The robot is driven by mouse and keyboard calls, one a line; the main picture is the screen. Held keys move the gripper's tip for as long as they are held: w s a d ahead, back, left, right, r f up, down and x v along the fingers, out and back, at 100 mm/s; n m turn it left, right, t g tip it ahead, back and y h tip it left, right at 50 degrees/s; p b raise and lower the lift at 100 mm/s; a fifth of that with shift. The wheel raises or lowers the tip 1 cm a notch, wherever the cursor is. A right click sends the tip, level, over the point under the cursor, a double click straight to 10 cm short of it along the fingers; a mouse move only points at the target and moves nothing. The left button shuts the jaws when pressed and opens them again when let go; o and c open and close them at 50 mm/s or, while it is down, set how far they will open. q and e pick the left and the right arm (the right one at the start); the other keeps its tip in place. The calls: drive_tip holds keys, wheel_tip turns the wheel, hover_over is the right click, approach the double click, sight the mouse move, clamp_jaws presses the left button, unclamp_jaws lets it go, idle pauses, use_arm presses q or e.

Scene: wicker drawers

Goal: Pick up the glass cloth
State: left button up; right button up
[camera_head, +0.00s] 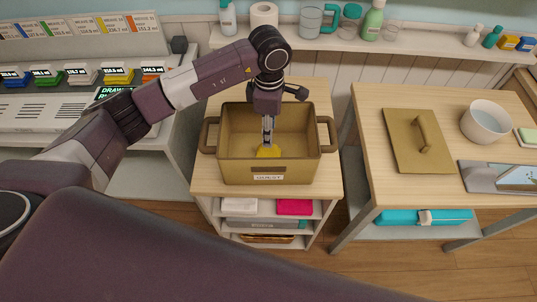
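I cannot tell for sure which thing is the glass cloth. A small yellow item (268,152) lies on the floor of an open tan wicker-drawer bin (234,170). My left gripper (267,145) points straight down into the bin, its tips at or just above the yellow item. Its fingers look narrow and close together; whether they grip the item is hidden. Folded cloth-like things lie on the shelf under the bin: a white one (239,205) and a pink one (295,207). My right gripper is not in view.
The bin has side handles and a front label. On the right table are a tan lid (416,141), a white bowl (486,121) and a grey tray (480,178) with a blue-and-white item (520,178). Bottles line the back shelf (300,42).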

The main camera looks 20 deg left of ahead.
sight(268, 151)
use_arm(q)
drive_tip(key=f+p, duration=0.1)
drive_tip(key=f, duration=0.1)
drive_tip(key=f+p, duration=0.1)
drive_tip(key=f, duration=0.1)
drive_tip(key=s+f+p, duration=0.1)
drive_tip(key=f, duration=0.1)
drive_tip(key=shift+w+f, duration=0.1)
drive_tip(key=shift+f, duration=0.35)
drive_tip(key=shift+c, duration=0.4)
clamp_jaws()
